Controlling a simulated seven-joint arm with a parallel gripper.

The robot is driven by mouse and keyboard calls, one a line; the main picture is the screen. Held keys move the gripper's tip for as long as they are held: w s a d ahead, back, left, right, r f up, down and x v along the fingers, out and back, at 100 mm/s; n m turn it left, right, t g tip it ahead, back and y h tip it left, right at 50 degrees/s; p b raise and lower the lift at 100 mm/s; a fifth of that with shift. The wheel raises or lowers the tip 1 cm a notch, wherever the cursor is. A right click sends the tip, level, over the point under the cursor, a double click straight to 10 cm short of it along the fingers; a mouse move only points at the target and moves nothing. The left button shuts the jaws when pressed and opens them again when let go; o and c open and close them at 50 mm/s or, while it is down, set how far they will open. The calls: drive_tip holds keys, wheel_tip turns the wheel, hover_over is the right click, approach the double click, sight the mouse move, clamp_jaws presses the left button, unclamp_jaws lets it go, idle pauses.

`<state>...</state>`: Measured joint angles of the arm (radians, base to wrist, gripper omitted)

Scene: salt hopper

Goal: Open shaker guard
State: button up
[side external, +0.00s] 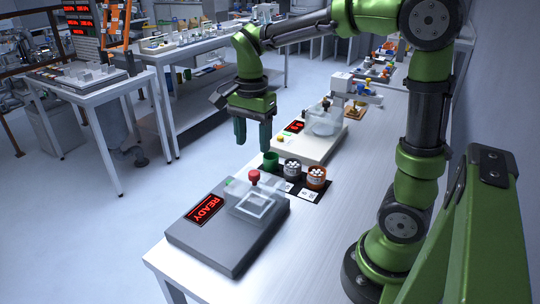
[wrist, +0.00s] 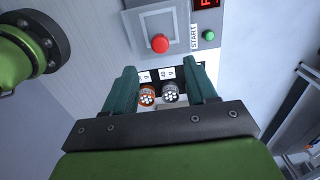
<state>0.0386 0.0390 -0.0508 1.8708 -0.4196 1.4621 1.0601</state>
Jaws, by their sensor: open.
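The shaker is a grey box (side external: 225,245) with a red READY display (side external: 206,208) at the front of the white table. Its clear guard (side external: 262,200) lies over the square platform and carries a red knob (side external: 254,177). In the wrist view the red knob (wrist: 160,43) stands on the square grey guard area (wrist: 158,22), ahead of the fingertips. My gripper (side external: 253,148) hangs pointing down, above and behind the shaker in the side view, apart from the knob. In the wrist view my gripper (wrist: 163,72) is open, with nothing held between its green fingers.
A second, beige machine (side external: 315,145) stands farther back. A green START button (wrist: 208,35) sits beside the guard. Bare tabletop lies right of the shaker.

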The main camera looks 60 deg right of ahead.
sight(254, 172)
wheel_tip(254, 172, down, 8)
drive_tip(key=shift+f, duration=0.25)
clamp_jaws()
idle(0.4)
